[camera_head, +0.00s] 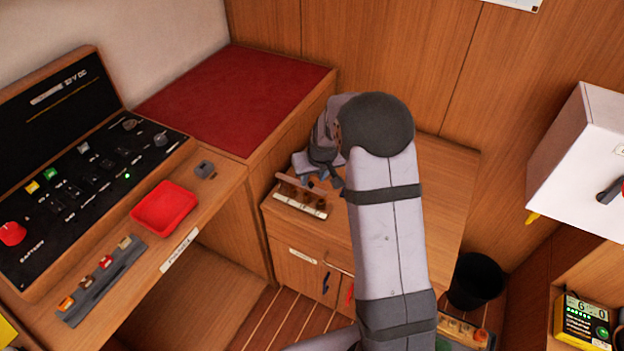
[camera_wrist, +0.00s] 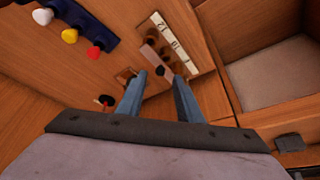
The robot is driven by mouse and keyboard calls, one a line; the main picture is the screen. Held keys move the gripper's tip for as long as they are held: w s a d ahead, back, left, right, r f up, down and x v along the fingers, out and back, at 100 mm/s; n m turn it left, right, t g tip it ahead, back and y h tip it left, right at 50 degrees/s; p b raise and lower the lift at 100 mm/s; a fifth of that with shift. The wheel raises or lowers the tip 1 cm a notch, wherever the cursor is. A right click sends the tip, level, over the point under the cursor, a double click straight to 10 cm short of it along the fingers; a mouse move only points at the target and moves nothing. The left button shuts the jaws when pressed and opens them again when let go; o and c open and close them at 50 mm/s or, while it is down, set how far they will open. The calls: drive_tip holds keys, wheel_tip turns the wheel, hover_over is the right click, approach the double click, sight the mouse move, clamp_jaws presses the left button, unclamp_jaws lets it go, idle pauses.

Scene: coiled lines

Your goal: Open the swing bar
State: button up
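The swing bar (camera_head: 299,186) is a narrow pinkish-brown strip lying across a small wooden rack with a white label (camera_head: 301,205) on the cabinet top. In the wrist view the bar (camera_wrist: 154,58) crosses in front of dark round holes, beside the numbered label (camera_wrist: 176,44). My gripper (camera_head: 328,182) is just behind the right part of the bar in the head view. In the wrist view its two blue-grey fingers (camera_wrist: 158,76) are apart, with tips close to the bar's near end. I cannot tell whether they touch it. My arm hides part of the cabinet top.
A blue rack with coloured knobs (camera_wrist: 73,28) and a small red-topped piece (camera_wrist: 104,101) are near in the wrist view. A red tray (camera_head: 164,208) and switch panel (camera_head: 90,175) stand left.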

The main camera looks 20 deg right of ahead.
sight(311, 184)
drive_tip(key=shift+x, duration=1.6)
clamp_jaws()
